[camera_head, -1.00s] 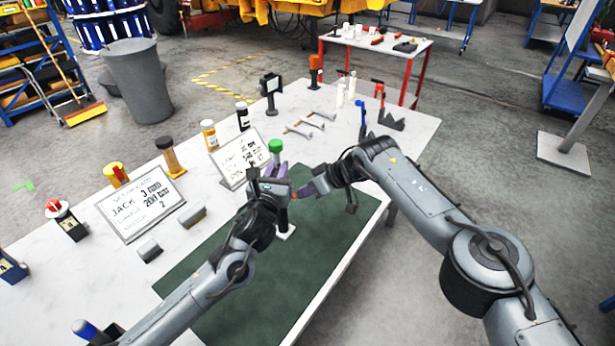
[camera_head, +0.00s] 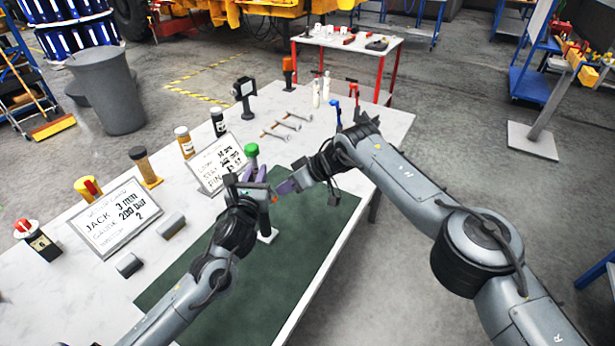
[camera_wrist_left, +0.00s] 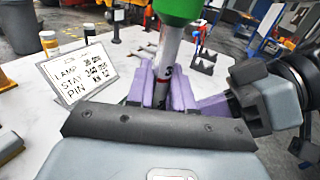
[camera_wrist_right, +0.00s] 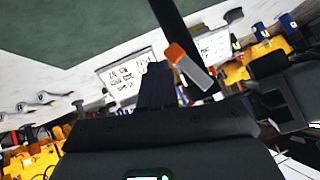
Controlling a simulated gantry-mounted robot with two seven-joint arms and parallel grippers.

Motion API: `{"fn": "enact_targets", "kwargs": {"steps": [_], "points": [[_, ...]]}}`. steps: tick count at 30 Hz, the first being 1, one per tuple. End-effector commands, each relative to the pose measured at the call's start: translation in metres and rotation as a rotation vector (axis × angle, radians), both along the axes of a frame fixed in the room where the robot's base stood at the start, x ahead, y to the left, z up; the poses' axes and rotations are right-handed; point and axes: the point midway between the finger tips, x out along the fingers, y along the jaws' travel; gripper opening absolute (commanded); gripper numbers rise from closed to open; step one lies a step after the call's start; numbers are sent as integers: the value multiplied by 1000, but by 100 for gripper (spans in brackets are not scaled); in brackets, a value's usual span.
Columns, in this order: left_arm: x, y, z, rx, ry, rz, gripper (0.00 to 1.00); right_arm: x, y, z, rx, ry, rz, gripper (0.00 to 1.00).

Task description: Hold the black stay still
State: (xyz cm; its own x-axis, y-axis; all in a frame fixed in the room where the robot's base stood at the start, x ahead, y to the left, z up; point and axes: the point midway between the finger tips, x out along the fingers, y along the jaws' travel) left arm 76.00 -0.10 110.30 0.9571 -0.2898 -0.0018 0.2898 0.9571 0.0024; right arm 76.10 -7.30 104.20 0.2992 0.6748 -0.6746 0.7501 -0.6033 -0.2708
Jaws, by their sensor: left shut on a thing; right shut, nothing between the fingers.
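My left gripper (camera_head: 256,187) is shut on the shaft below the cap, with purple fingers on both sides. My right gripper (camera_head: 284,188) is shut and empty, its purple tips close beside the shaft; contact is unclear.
Two lettered cards (camera_head: 117,215) (camera_head: 220,162) stand on the white table, with bottles and grey blocks (camera_head: 172,224) around them. Several small tools (camera_head: 281,130) lie behind. The green mat (camera_head: 235,290) is bare in front of my arms.

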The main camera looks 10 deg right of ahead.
Motion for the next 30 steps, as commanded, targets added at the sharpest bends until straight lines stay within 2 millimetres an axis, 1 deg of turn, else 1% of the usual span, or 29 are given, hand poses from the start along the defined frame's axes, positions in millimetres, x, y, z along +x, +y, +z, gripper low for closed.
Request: {"fn": "enact_targets", "kwargs": {"steps": [1,12,15,21,30], "points": [[0,1,-3,4,5,2,0,-1,-7,4,0,1,-4,0],[1,2,-2,1,3,4,0,-21,-53,45,-9,0,-7,0],[1,2,-2,1,3,4,0,-26,-63,55,-10,1,-7,0],[1,2,-1,0,1,4,0,-31,-75,66,-11,3,-8,0],[1,2,0,-1,0,4,0,-33,-77,68,-13,4,-8,0]]}}
